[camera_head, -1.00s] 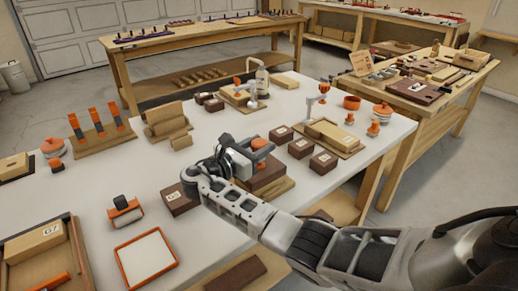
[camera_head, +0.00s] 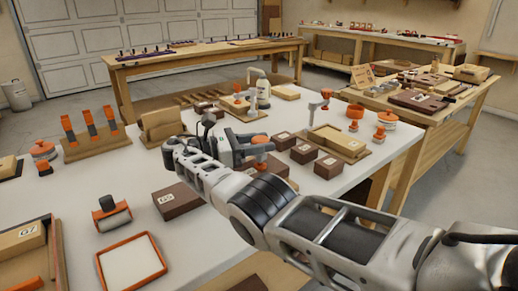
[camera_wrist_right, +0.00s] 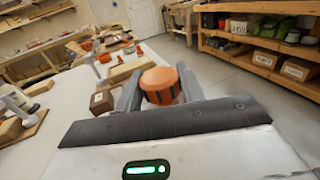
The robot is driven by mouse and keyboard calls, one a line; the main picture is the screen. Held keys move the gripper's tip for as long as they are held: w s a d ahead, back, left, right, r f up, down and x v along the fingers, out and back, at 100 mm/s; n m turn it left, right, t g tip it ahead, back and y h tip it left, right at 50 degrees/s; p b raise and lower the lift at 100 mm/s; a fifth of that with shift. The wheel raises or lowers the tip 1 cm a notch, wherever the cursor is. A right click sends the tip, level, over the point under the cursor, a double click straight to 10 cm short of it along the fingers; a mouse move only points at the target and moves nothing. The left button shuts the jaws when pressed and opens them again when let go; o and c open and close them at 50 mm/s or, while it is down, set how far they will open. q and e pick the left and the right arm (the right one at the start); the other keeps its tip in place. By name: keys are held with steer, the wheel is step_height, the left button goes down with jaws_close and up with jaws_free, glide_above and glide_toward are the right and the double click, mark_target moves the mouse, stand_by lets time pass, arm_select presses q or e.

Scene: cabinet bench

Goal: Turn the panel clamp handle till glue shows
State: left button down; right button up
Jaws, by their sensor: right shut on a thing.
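The orange clamp handle (camera_head: 262,141) is a round knob above a dark brown block (camera_head: 276,166) near the middle of the bench. My right gripper (camera_head: 254,148) reaches it from the left and is shut on it. In the right wrist view the ribbed orange handle (camera_wrist_right: 161,85) sits between the two grey fingers of my right gripper (camera_wrist_right: 158,92). My wrist and fingers hide much of the clamp, and I cannot make out any glue. My left gripper is not in view.
A brown block marked G3 (camera_head: 178,200) lies just in front of my right wrist. Several small brown blocks and a wooden tray (camera_head: 352,157) stand right of the clamp. An orange-framed white pad (camera_head: 131,265) lies front left. Bare white benchtop (camera_head: 85,190) shows at left.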

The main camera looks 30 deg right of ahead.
steer(key=shift+g, duration=0.3)
stand_by(0.4)
steer(key=o, duration=1)
steer(key=shift+c, duration=0.2)
